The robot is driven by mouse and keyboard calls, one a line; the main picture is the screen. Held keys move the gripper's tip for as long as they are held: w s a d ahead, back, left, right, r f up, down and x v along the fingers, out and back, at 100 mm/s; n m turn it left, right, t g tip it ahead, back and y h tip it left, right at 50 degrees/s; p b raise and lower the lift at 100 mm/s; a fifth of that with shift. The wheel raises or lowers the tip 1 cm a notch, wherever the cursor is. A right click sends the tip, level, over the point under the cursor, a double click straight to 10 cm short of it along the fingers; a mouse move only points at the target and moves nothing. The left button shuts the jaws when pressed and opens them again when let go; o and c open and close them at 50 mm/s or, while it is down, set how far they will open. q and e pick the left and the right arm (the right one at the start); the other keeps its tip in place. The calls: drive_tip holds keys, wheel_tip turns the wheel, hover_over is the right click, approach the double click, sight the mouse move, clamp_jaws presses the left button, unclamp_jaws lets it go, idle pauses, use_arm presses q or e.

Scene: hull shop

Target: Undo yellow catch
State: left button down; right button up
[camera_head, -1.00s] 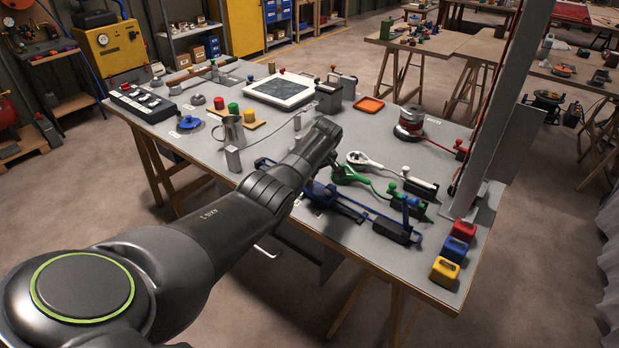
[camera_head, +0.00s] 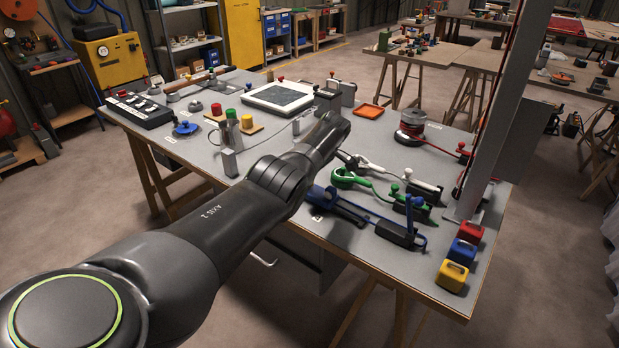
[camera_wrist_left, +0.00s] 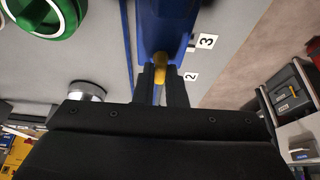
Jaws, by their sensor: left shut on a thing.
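My left gripper (camera_wrist_left: 161,84) shows in the left wrist view, shut on the small yellow catch (camera_wrist_left: 161,64). The catch sits at the near end of a long blue tool body (camera_wrist_left: 166,28), between my two dark fingertips. In the head view the blue tool (camera_head: 341,206) lies near the bench's front edge, beside a green tool (camera_head: 345,177). My left arm crosses that view from the lower left and hides the gripper and the catch there. My right gripper is in neither view.
Number labels 3 (camera_wrist_left: 207,41) and 2 (camera_wrist_left: 191,77) lie beside the blue tool. A green ring (camera_wrist_left: 45,15) shows left of it. Red, blue and yellow blocks (camera_head: 452,277) stand at the bench's right corner. A tall grey post (camera_head: 486,110) rises behind them.

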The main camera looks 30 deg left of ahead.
use_arm(q)
drive_tip(key=c, duration=1.5)
unclamp_jaws()
drive_tip(key=shift+r, duration=0.15)
drive_tip(key=shift+d+r+p, duration=0.15)
drive_tip(key=shift+r+p, duration=0.15)
drive_tip(key=p+v, duration=0.1)
drive_tip(key=v, duration=0.4)
wheel_tip(320, 180, up, 11)
hover_over(316, 191)
drive_tip(key=d, duration=0.4)
drive_tip(key=shift+s+d+f+b, duration=0.1)
drive_tip(key=shift+d+f+b, duration=0.1)
drive_tip(key=shift+b, duration=0.25)
